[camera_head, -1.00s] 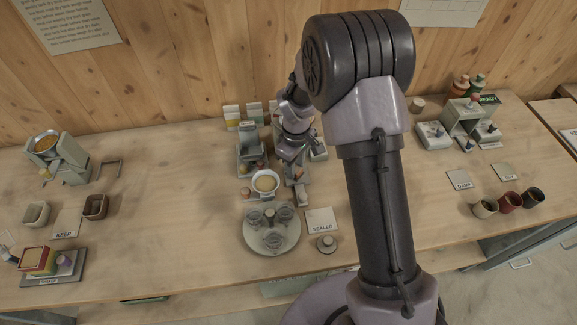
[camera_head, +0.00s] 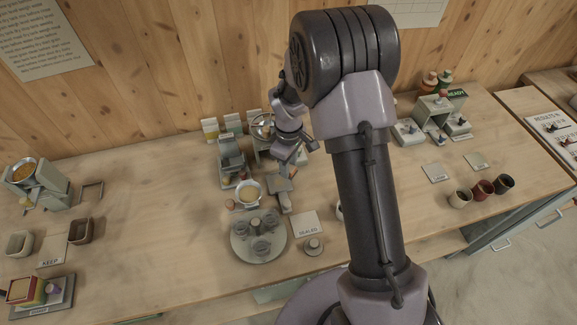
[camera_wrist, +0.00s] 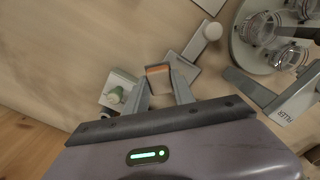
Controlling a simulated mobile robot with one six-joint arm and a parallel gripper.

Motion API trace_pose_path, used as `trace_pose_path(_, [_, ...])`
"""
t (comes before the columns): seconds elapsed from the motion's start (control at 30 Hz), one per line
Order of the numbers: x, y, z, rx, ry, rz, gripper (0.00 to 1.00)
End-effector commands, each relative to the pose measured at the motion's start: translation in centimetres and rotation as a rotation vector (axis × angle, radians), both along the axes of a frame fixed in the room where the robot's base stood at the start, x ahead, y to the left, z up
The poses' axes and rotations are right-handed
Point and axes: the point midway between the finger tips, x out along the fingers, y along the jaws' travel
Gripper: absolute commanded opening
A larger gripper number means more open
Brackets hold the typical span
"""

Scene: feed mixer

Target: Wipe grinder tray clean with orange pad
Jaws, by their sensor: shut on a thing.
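My gripper (camera_wrist: 159,76) is shut on the orange pad (camera_wrist: 158,70), which shows between its fingertips in the wrist view. Any residue on the tray is too small to tell.
A white bowl (camera_head: 248,190) stands left of the tray. A round carousel with glass jars (camera_head: 240,243) and a SEALED card (camera_head: 305,224) are in front. A block with a green knob (camera_wrist: 117,92) is close beside my left finger in the wrist view.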

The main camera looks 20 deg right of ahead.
Motion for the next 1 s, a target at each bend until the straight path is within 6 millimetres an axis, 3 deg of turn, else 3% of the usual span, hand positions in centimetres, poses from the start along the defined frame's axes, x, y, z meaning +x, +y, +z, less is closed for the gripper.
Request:
trace_pose_path(0.03, [0.0, 0.0, 1.3, 0.0, -0.001, 0.0, 0.0])
trace_pose_path(0.2, [0.0, 0.0, 3.2, 0.0, 0.0, 0.0, 0.0])
trace_pose_path(0.47, [0.0, 0.0, 3.0, 0.001, 0.001, 0.0, 0.0])
trace_pose_path(0.77, [0.0, 0.0, 6.1, 0.0, 0.0, 0.0, 0.0])
trace_pose_path(1.0, [0.0, 0.0, 5.9, 0.0, 0.0, 0.0, 0.0])
